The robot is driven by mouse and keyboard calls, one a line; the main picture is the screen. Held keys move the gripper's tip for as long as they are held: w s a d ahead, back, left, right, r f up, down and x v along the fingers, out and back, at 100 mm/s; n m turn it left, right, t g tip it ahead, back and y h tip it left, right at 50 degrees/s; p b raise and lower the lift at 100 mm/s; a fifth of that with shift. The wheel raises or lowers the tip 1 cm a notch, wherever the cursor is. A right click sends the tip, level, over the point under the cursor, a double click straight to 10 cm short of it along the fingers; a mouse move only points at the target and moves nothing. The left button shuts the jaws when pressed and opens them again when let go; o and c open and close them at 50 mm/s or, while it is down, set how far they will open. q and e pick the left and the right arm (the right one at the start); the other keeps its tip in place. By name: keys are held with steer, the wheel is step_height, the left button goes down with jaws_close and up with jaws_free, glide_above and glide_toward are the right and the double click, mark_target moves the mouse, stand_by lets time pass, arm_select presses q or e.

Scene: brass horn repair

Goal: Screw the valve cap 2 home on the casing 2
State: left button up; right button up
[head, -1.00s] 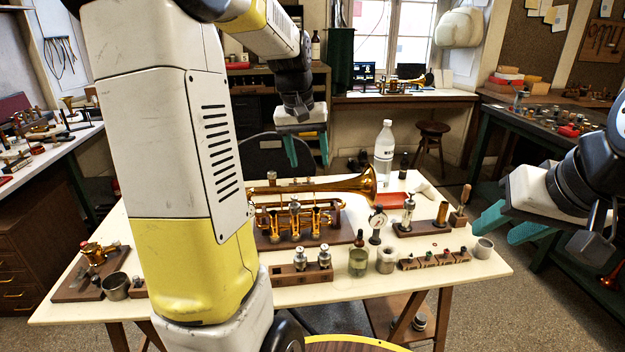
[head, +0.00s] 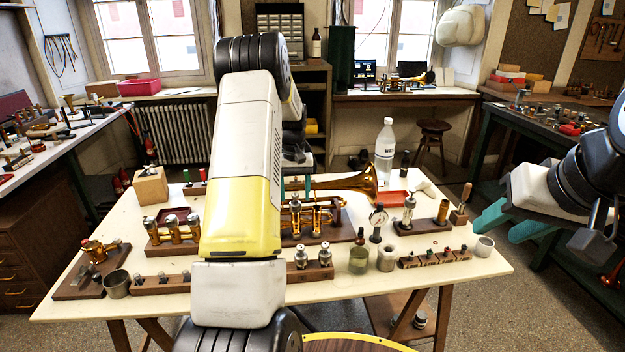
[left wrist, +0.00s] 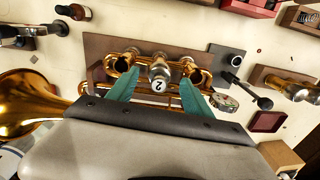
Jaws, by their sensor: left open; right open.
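The brass trumpet (head: 345,184) lies on a dark wooden board on the table, partly hidden by my left arm. In the left wrist view a silver piece with a round white "2" (left wrist: 160,73) stands at the middle casing, between the left casing (left wrist: 122,62) and right casing (left wrist: 198,76). How far its cap is seated I cannot tell. My left gripper (left wrist: 158,92) is open, its teal fingers on either side of the "2" piece with gaps visible; in the head view it is mostly hidden behind the arm. My right gripper (head: 500,224) is open and empty, right of the table.
A rack with silver valves (head: 313,256) stands in front of the trumpet. A block with brass cylinders (head: 172,236) and a metal cup (head: 117,284) are on the left.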

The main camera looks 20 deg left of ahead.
mark_target(295, 206)
arm_select(q)
steer(key=shift+f, duration=1.75)
jaws_close()
steer(key=c, duration=0.9)
jaws_free()
jaws_close()
steer(key=m, duration=0.5)
